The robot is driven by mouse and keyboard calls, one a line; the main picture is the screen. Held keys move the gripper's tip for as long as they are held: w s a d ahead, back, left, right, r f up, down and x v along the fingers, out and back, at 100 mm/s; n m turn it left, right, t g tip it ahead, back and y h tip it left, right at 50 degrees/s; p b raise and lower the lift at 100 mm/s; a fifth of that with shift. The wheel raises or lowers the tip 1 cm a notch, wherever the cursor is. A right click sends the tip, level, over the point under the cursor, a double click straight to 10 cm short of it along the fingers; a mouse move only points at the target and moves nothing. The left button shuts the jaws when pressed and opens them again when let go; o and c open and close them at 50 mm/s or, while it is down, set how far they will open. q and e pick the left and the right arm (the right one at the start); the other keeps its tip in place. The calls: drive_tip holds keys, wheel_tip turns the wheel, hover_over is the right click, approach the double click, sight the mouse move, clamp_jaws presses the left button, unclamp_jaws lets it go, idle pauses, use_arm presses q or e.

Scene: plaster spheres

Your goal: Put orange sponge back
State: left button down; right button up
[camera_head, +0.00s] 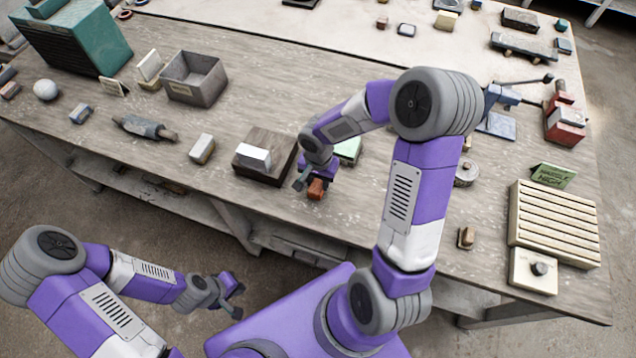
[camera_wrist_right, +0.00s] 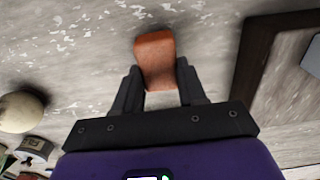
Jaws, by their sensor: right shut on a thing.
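The orange sponge (camera_head: 316,189) is a small orange-brown block at the front part of the table, just right of a dark wooden board (camera_head: 246,170). My right gripper (camera_head: 309,183) is shut on it. In the right wrist view the sponge (camera_wrist_right: 155,55) sits between the two dark fingertips (camera_wrist_right: 157,78), sticking out past them over the grey tabletop. I cannot tell whether it touches the table. My left gripper (camera_head: 234,298) is empty, with its fingers apart, in front of the table and low.
A pale green block (camera_head: 349,149) is partly hidden behind my right arm. A grey open box (camera_head: 192,80) stands at the back left. A slatted cream rack (camera_head: 553,222) stands at the right. The table front near the sponge is clear.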

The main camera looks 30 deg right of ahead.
sight(318, 182)
drive_tip(key=shift+f, duration=0.95)
drive_tip(key=o, duration=1.2)
drive_tip(key=shift+w, duration=0.1)
drive_tip(key=shift+r, duration=0.1)
wheel_tip(318, 182, up, 12)
drive_tip(key=shift+p, duration=1.2)
